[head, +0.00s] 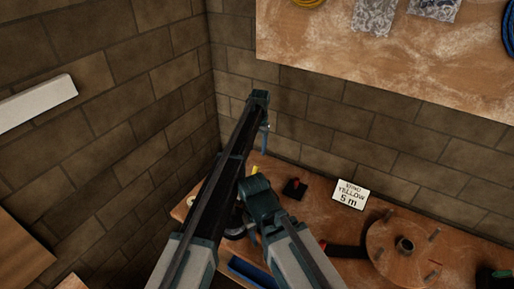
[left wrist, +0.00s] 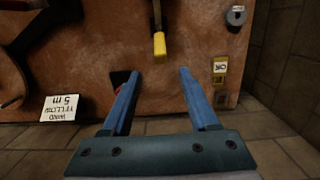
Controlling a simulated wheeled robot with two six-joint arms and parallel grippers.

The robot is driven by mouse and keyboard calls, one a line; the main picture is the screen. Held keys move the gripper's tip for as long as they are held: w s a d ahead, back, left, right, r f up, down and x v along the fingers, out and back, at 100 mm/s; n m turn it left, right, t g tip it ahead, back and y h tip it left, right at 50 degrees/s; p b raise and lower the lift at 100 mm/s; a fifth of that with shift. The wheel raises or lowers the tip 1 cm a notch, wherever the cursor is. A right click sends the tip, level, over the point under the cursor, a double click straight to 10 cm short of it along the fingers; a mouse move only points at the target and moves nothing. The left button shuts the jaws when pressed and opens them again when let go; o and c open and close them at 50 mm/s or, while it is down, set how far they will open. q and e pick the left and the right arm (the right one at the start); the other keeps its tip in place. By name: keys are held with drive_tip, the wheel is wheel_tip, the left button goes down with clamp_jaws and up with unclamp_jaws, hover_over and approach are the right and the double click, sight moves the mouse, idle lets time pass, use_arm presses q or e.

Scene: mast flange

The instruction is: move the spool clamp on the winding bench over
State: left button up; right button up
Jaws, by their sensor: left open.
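A dark lever with a yellow grip, which looks like the spool clamp, points towards my left gripper in the left wrist view; its yellow end (left wrist: 159,46) lies just beyond the fingertips, apart from them. In the head view only a bit of yellow (head: 255,170) shows beside my arm, and the rest is hidden. My left gripper (left wrist: 159,73) is open and empty over the bench's wall-side edge, the yellow end lined up between its fingers. In the head view its blue fingers (head: 265,141) hang down near the wall.
The wooden winding bench (head: 325,206) carries a round wooden spool (head: 388,258) at right, a sign (head: 350,195) and a red-and-black piece (head: 295,188). Brick walls (head: 300,105) close off the back and left.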

use_arm(q)
drive_tip(key=shift+s+a+f, duration=0.1)
drive_tip(key=shift+s+f, duration=0.05)
drive_tip(key=shift+f, duration=0.1)
drive_tip(key=shift+c, duration=1.3)
drive_tip(key=s+a+f+t+h+b, duration=0.1)
drive_tip(key=s+f+b, duration=0.1)
drive_tip(key=b, duration=0.1)
drive_tip(key=s+a+f+t+h+b, duration=0.1)
drive_tip(key=s+f+h+b, duration=0.1)
drive_tip(key=s+b, duration=0.1)
drive_tip(key=s+a+f+m+t+h+b, duration=0.1)
drive_tip(key=s+f+t+h+b, duration=0.1)
drive_tip(key=s+b, duration=0.1)
drive_tip(key=shift+a+f, duration=0.35)
clamp_jaws()
drive_tip(key=n+t+h+b, duration=0.1)
drive_tip(key=t+h+b, duration=0.2)
drive_tip(key=t+b, duration=0.45)
approach(254, 173)
drive_tip(key=shift+g, duration=0.25)
drive_tip(key=b+x, duration=0.5)
drive_tip(key=b, duration=0.1)
drive_tip(key=shift+w, duration=0.15)
drive_tip(key=shift+b+x, duration=0.35)
drive_tip(key=shift+x, duration=0.5)
